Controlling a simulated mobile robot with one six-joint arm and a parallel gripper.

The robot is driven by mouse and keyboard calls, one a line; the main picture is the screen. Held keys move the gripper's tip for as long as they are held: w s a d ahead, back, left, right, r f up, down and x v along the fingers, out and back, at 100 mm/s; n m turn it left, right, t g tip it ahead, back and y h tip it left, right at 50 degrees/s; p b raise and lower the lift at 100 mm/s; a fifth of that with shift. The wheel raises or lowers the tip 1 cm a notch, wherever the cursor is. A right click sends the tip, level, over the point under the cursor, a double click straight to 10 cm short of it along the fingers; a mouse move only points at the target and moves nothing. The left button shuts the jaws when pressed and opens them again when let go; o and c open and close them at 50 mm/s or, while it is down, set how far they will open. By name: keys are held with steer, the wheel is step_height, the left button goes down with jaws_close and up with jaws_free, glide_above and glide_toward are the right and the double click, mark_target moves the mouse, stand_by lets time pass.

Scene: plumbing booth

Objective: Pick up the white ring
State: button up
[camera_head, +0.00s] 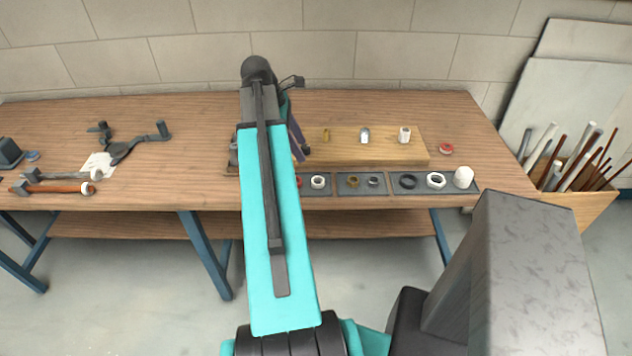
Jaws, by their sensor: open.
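Two white ring-shaped pieces lie on the dark trays at the front of the bench: a smaller white ring (318,181) just right of my arm, and a larger white nut-like ring (435,180) farther right. I cannot tell for sure which one is the white ring of the task. My gripper (304,150) is mostly hidden behind my arm. Its dark tip shows near the left end of the wooden block, behind and slightly left of the smaller ring. It is open, and I see nothing in it.
The wooden block (380,154) carries several small fittings. A black ring (408,181) and a white cap (464,177) share the right tray. Tools lie at left. A pipe box (582,203) stands right.

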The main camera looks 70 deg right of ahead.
steer(key=p, duration=0.2)
glide_above(313, 180)
steer(key=w, duration=0.1)
steer(key=shift+w+f, duration=0.1)
steer(key=shift+f, duration=3.85)
steer(key=shift+f, duration=0.1)
steer(key=shift+p+x, duration=0.75)
steer(key=shift+x, duration=0.55)
steer(key=shift+p+x, duration=0.3)
steer(key=shift+x, duration=0.9)
steer(key=shift+a, duration=0.2)
steer(key=c, duration=1.1)
steer(key=shift+r, duration=0.2)
step_height(313, 180, up, 10)
steer(key=b, duration=0.2)
steer(key=shift+f+b, duration=0.2)
steer(key=shift+b, duration=0.15)
